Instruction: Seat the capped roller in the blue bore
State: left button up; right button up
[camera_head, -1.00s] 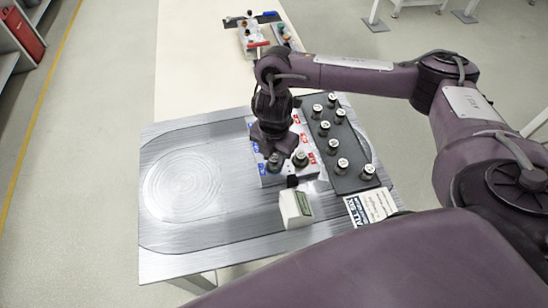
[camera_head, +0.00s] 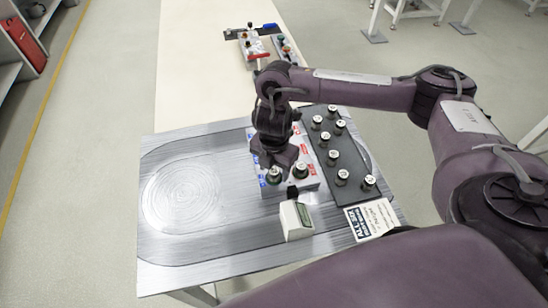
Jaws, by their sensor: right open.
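My right gripper (camera_head: 276,168) points down over the near end of a light block (camera_head: 312,183) with blue marks on its left side and red marks on its right. It is open, right at a capped roller (camera_head: 273,175) at the block's near blue-marked corner. I cannot tell how deep that roller sits or whether the fingers touch it. A second capped roller (camera_head: 301,170) stands to its right, on the red-marked side. The gripper and arm hide much of the block's blue side and its bores. My left gripper is not in view.
A dark tray (camera_head: 352,195) with several capped rollers lies right of the block. A white box with a dark display (camera_head: 297,220) stands in front. A printed card (camera_head: 370,219) lies at the near right. The metal table's left part (camera_head: 185,190) is clear. Tools (camera_head: 250,45) lie far back.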

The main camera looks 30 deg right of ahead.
aim_at(274, 171)
notch_tip(274, 171, up, 12)
jog(key=p, duration=0.2)
jog(key=shift+p, duration=0.35)
jog(key=shift+f, duration=0.1)
dwell(0.3)
